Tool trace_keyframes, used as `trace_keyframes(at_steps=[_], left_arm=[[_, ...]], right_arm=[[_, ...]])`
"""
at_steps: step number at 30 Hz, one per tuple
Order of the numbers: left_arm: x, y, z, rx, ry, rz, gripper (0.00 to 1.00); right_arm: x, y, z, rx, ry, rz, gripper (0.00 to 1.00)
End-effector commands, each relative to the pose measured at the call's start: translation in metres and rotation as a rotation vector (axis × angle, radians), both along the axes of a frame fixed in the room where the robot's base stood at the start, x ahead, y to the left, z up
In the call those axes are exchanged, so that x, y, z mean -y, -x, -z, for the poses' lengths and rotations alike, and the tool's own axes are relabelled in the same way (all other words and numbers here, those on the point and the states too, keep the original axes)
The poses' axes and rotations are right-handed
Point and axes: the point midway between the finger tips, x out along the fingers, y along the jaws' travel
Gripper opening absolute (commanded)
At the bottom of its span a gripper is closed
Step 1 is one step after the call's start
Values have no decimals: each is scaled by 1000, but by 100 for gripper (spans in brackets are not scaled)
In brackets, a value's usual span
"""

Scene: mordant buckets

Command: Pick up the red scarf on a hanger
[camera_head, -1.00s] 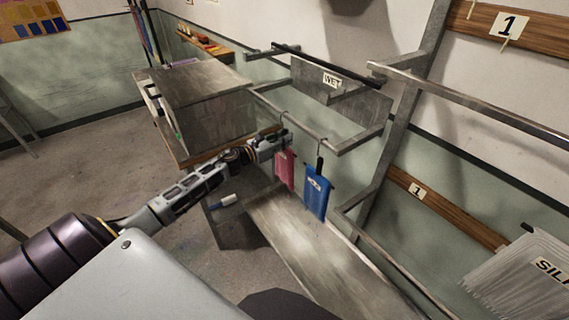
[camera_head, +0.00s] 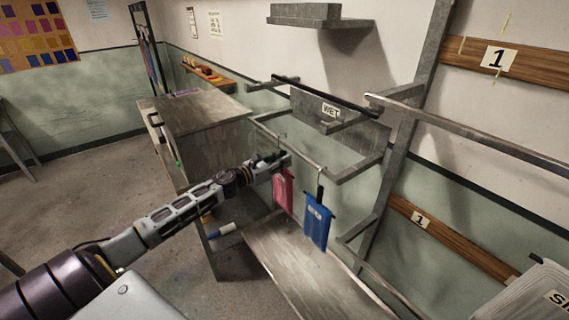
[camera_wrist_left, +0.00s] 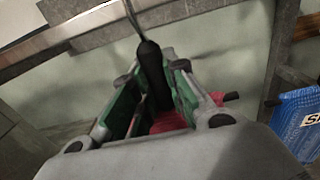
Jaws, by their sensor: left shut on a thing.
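The red scarf (camera_head: 284,192) hangs from a hanger on the metal rail, to the left of a blue scarf (camera_head: 317,222). My left gripper (camera_head: 282,160) is at the top of the red scarf. In the left wrist view, its green-lined fingers (camera_wrist_left: 152,92) are closed around the dark hanger neck (camera_wrist_left: 151,68), with red cloth (camera_wrist_left: 170,122) just below. The thin metal hook rises from the neck towards the rail. Whether the hook still rests on the rail is hard to tell. My right gripper is not in view.
The blue scarf hangs close on the right and also shows in the left wrist view (camera_wrist_left: 297,122). The metal rail frame (camera_head: 345,174) surrounds the hanging place. A grey cabinet (camera_head: 195,112) stands left, and a bench (camera_head: 290,255) lies below.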

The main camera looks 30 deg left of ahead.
Motion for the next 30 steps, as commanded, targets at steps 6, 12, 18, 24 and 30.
trace_keyframes(at_steps=[6,12,18,24,30], left_arm=[[-6,14,0,2,-1,1,0],[-12,29,0,1,-1,0,0],[-18,44,0,1,-1,0,0],[-24,60,0,1,-1,1,0],[-31,76,0,1,1,1,0]], right_arm=[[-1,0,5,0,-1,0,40],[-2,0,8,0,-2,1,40],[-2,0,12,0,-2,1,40],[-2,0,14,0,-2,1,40],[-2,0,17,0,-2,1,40]])
